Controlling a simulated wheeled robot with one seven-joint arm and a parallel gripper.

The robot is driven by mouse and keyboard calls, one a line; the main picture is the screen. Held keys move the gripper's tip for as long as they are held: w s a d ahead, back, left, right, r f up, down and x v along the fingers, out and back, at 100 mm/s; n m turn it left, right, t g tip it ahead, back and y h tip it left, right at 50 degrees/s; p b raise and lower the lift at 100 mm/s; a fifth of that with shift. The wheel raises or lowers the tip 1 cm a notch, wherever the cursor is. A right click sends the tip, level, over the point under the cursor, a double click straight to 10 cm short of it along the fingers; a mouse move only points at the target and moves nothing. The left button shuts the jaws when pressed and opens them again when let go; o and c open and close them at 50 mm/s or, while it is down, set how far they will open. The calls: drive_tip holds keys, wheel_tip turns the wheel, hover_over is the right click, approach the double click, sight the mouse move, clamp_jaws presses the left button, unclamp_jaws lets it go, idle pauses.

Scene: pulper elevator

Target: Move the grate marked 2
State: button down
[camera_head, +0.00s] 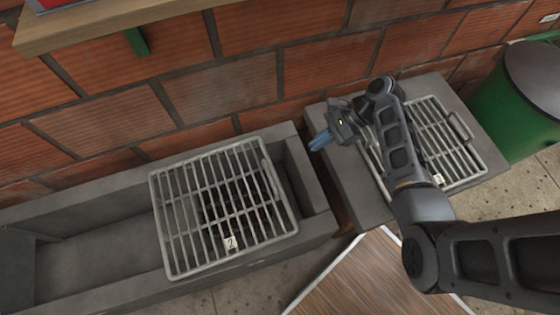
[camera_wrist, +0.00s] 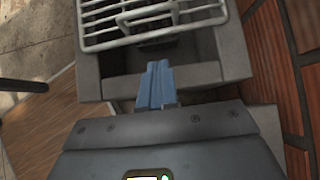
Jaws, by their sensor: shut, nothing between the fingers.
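The grate marked 2 (camera_head: 192,225) is a grey metal grid with a handle bar along its right side. It lies across the right part of a long grey concrete trough, with its small white label near the front edge. My gripper (camera_head: 320,141) has blue fingers, shut and empty. It is above the gap between the trough and the concrete block to the right, apart from the grate. In the wrist view my gripper (camera_wrist: 156,84) points toward the trough's end, and the grate (camera_wrist: 150,41) with its handle bar shows beyond the fingertips.
Another labelled grate (camera_head: 462,165) lies on the right concrete block (camera_head: 340,180), partly behind my arm. A brick wall (camera_head: 230,85) runs behind, with a wooden shelf (camera_head: 110,22) at upper left. A green bin (camera_head: 510,115) stands at right. The trough's left part (camera_head: 95,250) is uncovered.

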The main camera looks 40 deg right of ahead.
drive_tip(key=w+a+f, duration=0.2)
drive_tip(key=a+f, duration=0.1)
drive_tip(key=a, duration=0.2)
drive_tip(key=w+a+f+b, duration=0.1)
drive_tip(key=w+a+f, duration=0.1)
drive_tip(key=a, duration=0.3)
drive_tip(key=shift+w+f, duration=0.4)
drive_tip(key=shift+f, duration=0.4)
